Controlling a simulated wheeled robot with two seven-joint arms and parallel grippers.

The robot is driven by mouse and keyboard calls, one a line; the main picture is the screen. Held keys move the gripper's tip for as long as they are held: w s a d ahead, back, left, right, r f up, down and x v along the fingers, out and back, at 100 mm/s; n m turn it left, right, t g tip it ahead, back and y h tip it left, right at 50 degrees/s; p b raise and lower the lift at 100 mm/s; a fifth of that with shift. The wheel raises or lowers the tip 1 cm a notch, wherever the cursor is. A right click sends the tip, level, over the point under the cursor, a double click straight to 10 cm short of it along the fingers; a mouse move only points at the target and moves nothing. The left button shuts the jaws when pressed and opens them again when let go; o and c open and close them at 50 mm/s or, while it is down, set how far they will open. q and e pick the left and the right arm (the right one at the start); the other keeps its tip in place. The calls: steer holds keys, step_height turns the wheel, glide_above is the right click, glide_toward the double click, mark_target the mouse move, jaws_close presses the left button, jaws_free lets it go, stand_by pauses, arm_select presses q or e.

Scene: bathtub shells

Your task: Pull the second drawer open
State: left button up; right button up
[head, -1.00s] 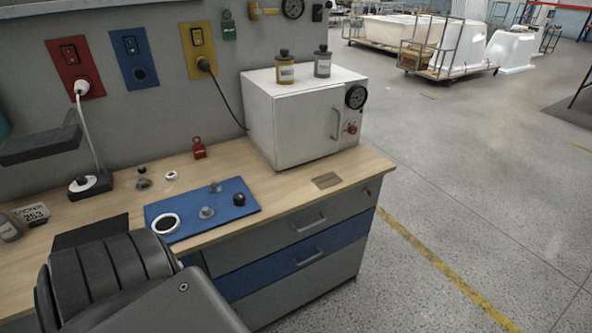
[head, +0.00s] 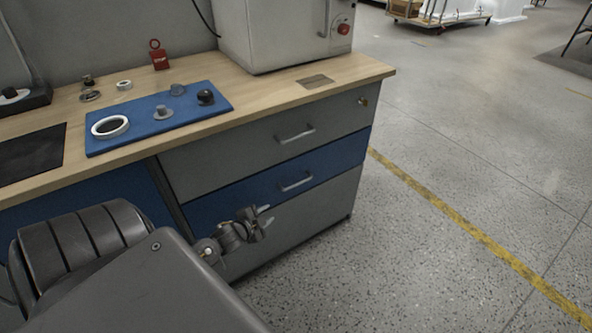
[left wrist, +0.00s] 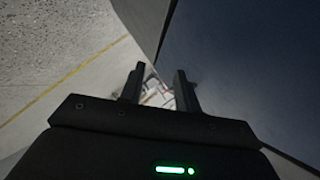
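The second drawer (head: 340,165) has a blue front and a light bar handle (head: 296,182). It is shut, flush with the grey top drawer (head: 240,156) and grey bottom drawer (head: 315,215). My left gripper (head: 265,215) is in front of the cabinet, below and to the left of the blue drawer's handle, apart from it. In the left wrist view my left gripper (left wrist: 160,82) has its two fingers spread with nothing between them. A dark blue surface (left wrist: 250,65) fills the right of that view. My right gripper is not in view.
The wooden worktop (head: 245,98) holds a blue mat (head: 140,118) with small parts, a red padlock tag (head: 159,58) and a white cabinet oven (head: 270,40). The floor (head: 440,150) right of the drawers is clear, with a yellow line (head: 450,215).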

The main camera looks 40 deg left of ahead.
mark_target(296, 185)
arm_select(q)
steer(key=w+d+r+m+t+h+b, duration=0.1)
steer(key=w+d+r+m+t+b, duration=0.2)
steer(key=r, duration=0.4)
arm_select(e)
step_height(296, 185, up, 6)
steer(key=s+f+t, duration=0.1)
arm_select(q)
steer(key=shift+n, duration=0.3)
steer(key=shift+w+a+f+b, duration=0.2)
steer(key=shift+w+f+b, duration=0.25)
steer(key=shift+w, duration=1.35)
steer(key=shift+w+a+f+b, duration=0.25)
steer(key=shift+w+b, duration=0.25)
steer(key=shift+w, duration=1.3)
steer(key=shift+w+a+f+b, duration=0.15)
steer(key=shift+w+f+b, duration=0.35)
steer(key=shift+w, duration=1.3)
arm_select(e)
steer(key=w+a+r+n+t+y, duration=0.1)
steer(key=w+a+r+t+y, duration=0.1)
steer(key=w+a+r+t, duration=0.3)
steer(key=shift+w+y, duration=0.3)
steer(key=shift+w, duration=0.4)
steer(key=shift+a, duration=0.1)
arm_select(q)
jaws_close()
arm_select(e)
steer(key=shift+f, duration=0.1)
